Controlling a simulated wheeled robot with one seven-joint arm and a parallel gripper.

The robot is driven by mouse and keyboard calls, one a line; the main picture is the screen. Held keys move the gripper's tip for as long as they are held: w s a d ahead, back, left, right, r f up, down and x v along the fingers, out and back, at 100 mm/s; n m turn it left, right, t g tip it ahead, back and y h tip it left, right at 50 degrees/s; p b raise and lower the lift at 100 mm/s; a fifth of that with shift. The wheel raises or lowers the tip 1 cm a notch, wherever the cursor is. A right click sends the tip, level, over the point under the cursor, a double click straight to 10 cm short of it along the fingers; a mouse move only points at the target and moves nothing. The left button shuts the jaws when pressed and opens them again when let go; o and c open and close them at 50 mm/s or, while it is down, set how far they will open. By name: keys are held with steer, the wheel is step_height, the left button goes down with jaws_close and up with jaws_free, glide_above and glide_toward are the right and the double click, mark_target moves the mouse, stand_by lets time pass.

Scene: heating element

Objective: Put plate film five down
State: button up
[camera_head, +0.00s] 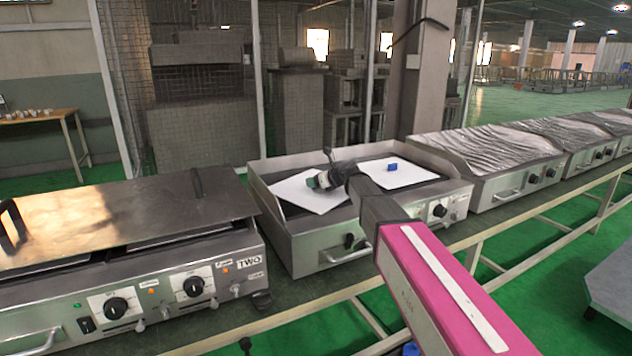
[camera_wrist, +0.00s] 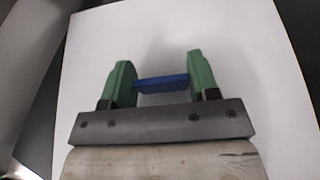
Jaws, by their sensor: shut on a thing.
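A white plate film (camera_head: 305,197) with a blue grip block is under my gripper (camera_head: 318,182), over the left half of the middle heating unit (camera_head: 330,255). In the wrist view my gripper (camera_wrist: 160,80) has its two green fingers shut on the blue block (camera_wrist: 162,82), with the white film (camera_wrist: 210,45) spread flat beneath. I cannot tell whether the film touches the unit's dark surface. A second white film (camera_head: 408,178) with its own blue block (camera_head: 392,167) lies on the right half of the same unit.
A heating unit labelled TWO (camera_head: 170,290) with a metal lid (camera_head: 130,215) stands at the left. Units with wrinkled grey covers (camera_head: 490,150) stand to the right. The middle unit's raised metal rim (camera_head: 258,215) surrounds the films. A wire mesh fence (camera_head: 200,130) stands behind.

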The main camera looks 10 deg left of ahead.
steer(key=shift+f, duration=0.1)
steer(key=o, duration=0.9)
steer(key=shift+o, duration=0.2)
steer(key=v, duration=1.2)
